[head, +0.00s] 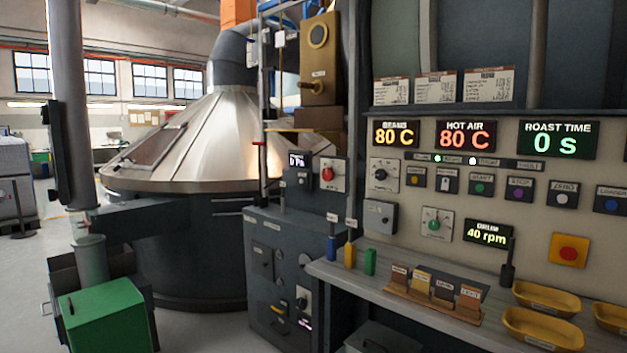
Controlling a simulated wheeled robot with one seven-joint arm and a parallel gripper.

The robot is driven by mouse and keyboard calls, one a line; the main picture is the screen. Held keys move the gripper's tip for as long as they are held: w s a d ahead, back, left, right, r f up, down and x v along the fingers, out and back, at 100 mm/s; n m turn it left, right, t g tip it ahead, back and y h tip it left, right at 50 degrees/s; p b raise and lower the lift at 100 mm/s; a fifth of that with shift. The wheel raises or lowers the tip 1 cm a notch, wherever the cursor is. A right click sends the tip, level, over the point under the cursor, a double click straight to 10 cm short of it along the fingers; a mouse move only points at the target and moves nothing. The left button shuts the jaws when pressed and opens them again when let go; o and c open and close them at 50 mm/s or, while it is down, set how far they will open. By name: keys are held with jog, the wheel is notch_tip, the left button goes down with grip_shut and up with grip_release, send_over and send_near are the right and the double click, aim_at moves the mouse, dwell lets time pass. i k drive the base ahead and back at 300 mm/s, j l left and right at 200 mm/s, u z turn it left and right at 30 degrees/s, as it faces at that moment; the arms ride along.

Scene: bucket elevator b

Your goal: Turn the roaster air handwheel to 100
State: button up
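No handwheel that I can clearly make out as the roaster air one is in the head view, and no reading of 100 shows. A control panel (520,230) fills the right side. It carries a dial with a black knob (381,174), a dial with a green knob (434,224) and a red knob on a white plate (327,173). A dark grey cabinet (265,225) left of the panel has small round controls, including a dark knob (303,300); their labels are too small to read. My gripper is not in view.
Displays read hot air 80 C (465,135), roast time 0 s (557,140) and drum 40 rpm (488,234). A shelf (400,297) below holds yellow trays (541,328). A large metal cone (215,140) and a green box (105,315) stand left. Some floor shows at far left.

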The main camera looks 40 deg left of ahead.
aim_at(327, 174)
jog(key=u, duration=1.45)
jog(key=i+j+z, duration=0.1)
jog(key=i+j, duration=0.3)
jog(key=i, duration=0.25)
jog(key=i+j+z, duration=0.1)
jog(key=i+j, duration=0.35)
jog(key=i, duration=0.2)
jog(key=i+j+z, duration=0.15)
jog(key=i+j, duration=0.35)
jog(key=i, duration=0.15)
